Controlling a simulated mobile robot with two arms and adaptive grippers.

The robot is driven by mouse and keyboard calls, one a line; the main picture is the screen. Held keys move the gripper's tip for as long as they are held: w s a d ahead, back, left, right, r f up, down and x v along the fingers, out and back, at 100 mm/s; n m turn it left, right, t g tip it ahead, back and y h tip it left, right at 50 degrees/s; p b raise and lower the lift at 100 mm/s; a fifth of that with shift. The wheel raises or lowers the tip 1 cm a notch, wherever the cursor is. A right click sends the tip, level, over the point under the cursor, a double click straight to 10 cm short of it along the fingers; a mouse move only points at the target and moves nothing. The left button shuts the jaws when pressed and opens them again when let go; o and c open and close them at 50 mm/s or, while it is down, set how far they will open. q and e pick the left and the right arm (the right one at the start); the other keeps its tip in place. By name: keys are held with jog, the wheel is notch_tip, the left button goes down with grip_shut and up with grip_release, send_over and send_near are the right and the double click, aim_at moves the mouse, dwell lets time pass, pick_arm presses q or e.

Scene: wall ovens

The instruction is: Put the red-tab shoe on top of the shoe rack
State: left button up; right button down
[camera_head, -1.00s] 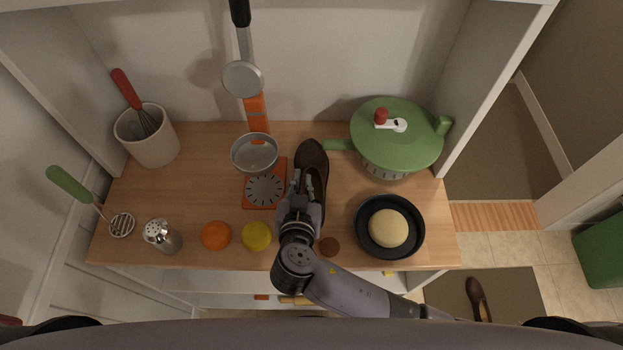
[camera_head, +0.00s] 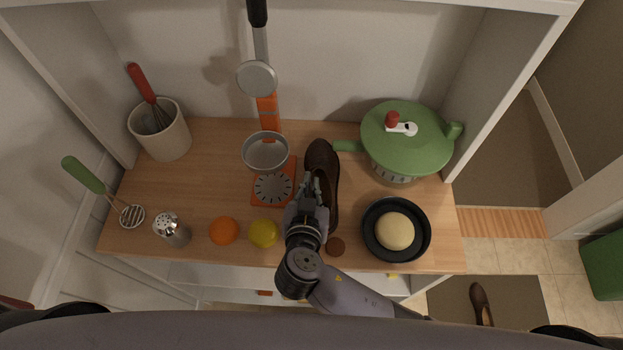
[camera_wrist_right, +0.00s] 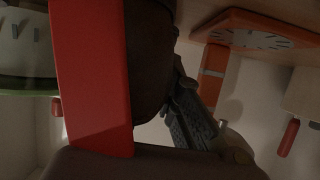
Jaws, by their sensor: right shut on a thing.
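A dark brown shoe (camera_head: 322,158) is in my right gripper (camera_head: 314,192), toe pointing to the back of a wooden top (camera_head: 215,190). My right gripper is shut on it near its opening. In the right wrist view the dark shoe (camera_wrist_right: 150,60) fills the middle with a broad red tab (camera_wrist_right: 92,75) on it, and a gripper finger (camera_wrist_right: 190,115) presses by its side. I cannot tell whether the sole touches the wood. The wooden top covers a white unit with shelves below, which looks like the shoe rack. My left gripper is not seen.
Close around the shoe are an orange scale (camera_head: 273,187) with a metal bowl (camera_head: 265,151), a lemon (camera_head: 263,233), a green pot (camera_head: 405,140) and a black pan (camera_head: 370,240). A brown shoe (camera_head: 481,302) lies on the floor mat. Bare wood shows at centre left.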

jog(key=r+p+v, duration=0.1)
jog(key=p+v, duration=0.2)
jog(key=v, duration=1.1)
jog(key=shift+r, duration=0.35)
